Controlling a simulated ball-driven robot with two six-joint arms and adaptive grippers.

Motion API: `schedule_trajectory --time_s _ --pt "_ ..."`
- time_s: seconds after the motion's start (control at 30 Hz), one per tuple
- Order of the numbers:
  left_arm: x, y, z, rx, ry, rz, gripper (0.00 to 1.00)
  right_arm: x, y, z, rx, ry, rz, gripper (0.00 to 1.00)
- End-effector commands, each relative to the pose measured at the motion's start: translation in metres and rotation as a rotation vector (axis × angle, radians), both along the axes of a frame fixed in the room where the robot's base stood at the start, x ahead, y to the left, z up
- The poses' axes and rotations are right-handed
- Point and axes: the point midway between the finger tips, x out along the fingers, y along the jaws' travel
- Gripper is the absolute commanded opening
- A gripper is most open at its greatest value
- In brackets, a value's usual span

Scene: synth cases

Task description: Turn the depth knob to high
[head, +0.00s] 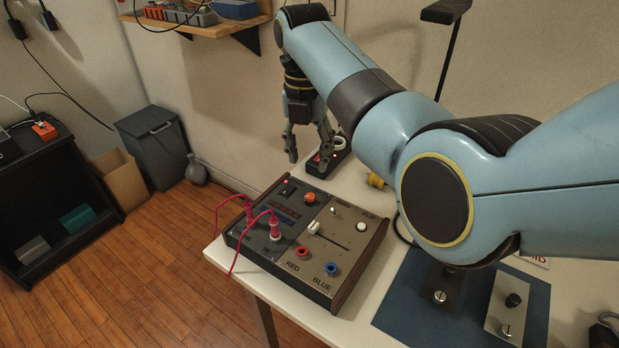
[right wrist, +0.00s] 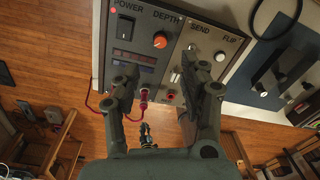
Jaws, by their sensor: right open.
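The depth knob (head: 310,197) is a round orange knob near the far edge of a grey control box (head: 318,281) with wooden sides. In the right wrist view the knob (right wrist: 160,40) sits below the printed word DEPTH; its pointer setting is too small to read. My right gripper (head: 308,157) is open and empty, above and beyond the box's far edge in the head view. In the right wrist view its two fingers (right wrist: 162,82) spread either side of the knob's line, apart from it.
Red cables (head: 274,222) plug into the box's left part. A slider (head: 314,228), small switches, a red jack (head: 302,251) and a blue jack (head: 332,268) share the panel. A small black device (head: 326,160) stands behind. A blue mat (head: 405,300) with metal fittings lies right.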

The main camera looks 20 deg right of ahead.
Motion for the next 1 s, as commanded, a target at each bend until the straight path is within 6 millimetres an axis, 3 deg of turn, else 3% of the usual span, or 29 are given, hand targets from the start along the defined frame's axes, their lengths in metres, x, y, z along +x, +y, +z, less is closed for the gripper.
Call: schedule_trajectory --time_s 0.23,0.37,0.5,0.67,0.9,1.0 --pt "-0.041 0.007 -0.011 0.008 0.059 -0.001 0.0 -0.002 -0.002 -0.05 -0.001 0.004 -0.001 0.43" --pt "-0.041 0.007 -0.016 0.008 0.058 -0.001 0.0 -0.002 -0.003 -0.074 -0.001 0.003 -0.001 0.43" --pt "-0.026 0.007 -0.021 0.008 0.037 -0.001 0.0 -0.003 -0.003 -0.092 0.0 0.002 -0.001 0.43" --pt "-0.01 0.006 -0.021 0.007 0.013 -0.002 0.0 -0.002 -0.003 -0.1 0.001 0.001 -0.001 0.43" --pt "-0.017 0.003 -0.021 0.004 0.023 -0.001 0.0 -0.002 -0.003 -0.1 0.0 0.0 -0.001 0.43" --pt "-0.023 0.003 -0.022 0.003 0.032 0.0 0.0 -0.002 -0.003 -0.1 0.0 0.0 -0.001 0.32"
